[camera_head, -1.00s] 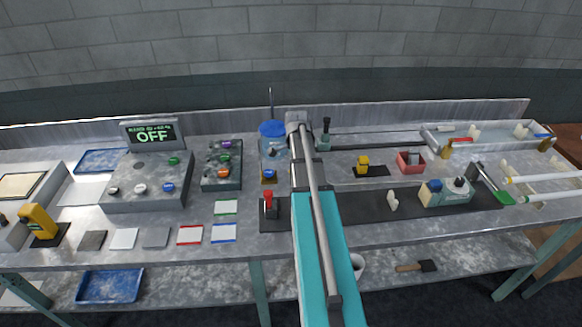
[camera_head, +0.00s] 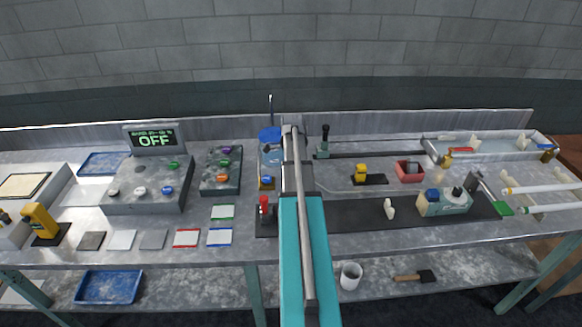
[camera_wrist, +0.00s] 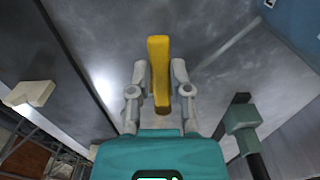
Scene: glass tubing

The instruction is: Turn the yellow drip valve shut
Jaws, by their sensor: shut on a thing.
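A yellow bar-like handle (camera_wrist: 158,75), which I take for the drip valve, stands between my gripper's fingers in the wrist view. My gripper (camera_wrist: 160,82) is shut on it, with one grey finger on each side. The handle runs lengthwise, leaning slightly, and reaches past the fingertips. In the head view my own arm hides the gripper and the handle. A blue-topped container (camera_head: 270,137) stands just left of the arm's far end in that view.
A dark post on a green-grey base (camera_head: 323,147) stands close at right; the base also shows in the wrist view (camera_wrist: 242,117). A red-topped knob (camera_head: 264,207) stands left of my arm. A yellow block (camera_head: 361,173) and a red box (camera_head: 409,171) lie further right.

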